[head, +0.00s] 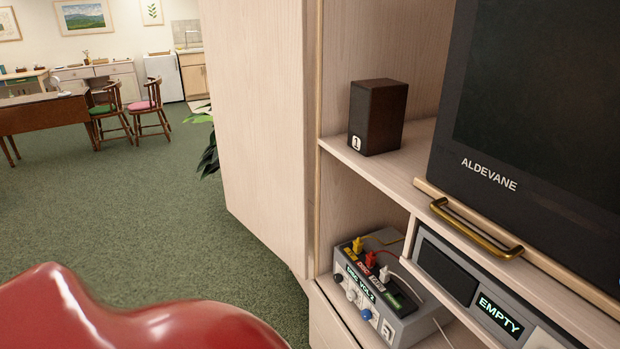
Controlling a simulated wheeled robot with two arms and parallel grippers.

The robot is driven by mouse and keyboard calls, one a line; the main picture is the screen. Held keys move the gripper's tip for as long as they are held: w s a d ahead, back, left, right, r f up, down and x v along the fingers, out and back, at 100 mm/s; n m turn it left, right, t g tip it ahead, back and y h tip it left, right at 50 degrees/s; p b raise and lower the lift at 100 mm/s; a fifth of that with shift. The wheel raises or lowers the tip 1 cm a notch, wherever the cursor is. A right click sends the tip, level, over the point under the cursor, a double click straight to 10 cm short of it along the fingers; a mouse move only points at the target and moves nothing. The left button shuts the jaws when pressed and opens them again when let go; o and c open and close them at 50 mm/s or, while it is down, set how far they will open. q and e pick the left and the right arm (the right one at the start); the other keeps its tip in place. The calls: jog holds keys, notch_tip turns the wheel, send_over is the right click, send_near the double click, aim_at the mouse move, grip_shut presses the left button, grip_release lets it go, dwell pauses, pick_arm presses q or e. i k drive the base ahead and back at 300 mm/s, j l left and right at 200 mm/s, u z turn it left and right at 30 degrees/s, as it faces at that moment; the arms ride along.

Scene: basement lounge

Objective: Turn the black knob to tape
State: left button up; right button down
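A grey switch box (408,318) stands in the lower shelf bay. Its display (361,284) glows green and seems to read "DISC VOL 2". On its front face, a small black knob (338,277) is at the far left end, followed by a pale knob (351,295) and a blue knob (366,314). The black knob's pointer is too small to make out. Yellow (357,245), red (371,260) and white (384,273) plugs stand on top by small labels; the red one's seems to read "DISC". Neither gripper shows.
A dark speaker (378,117) marked 1 stands on the upper shelf beside a black ALDEVANE television (540,120). A brass handle (475,228) juts out below it. A player (470,285) showing "EMPTY" sits right of the box. Green carpet (130,215) is open at left.

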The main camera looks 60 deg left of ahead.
aim_at(338, 278)
jog(key=u, duration=1.45)
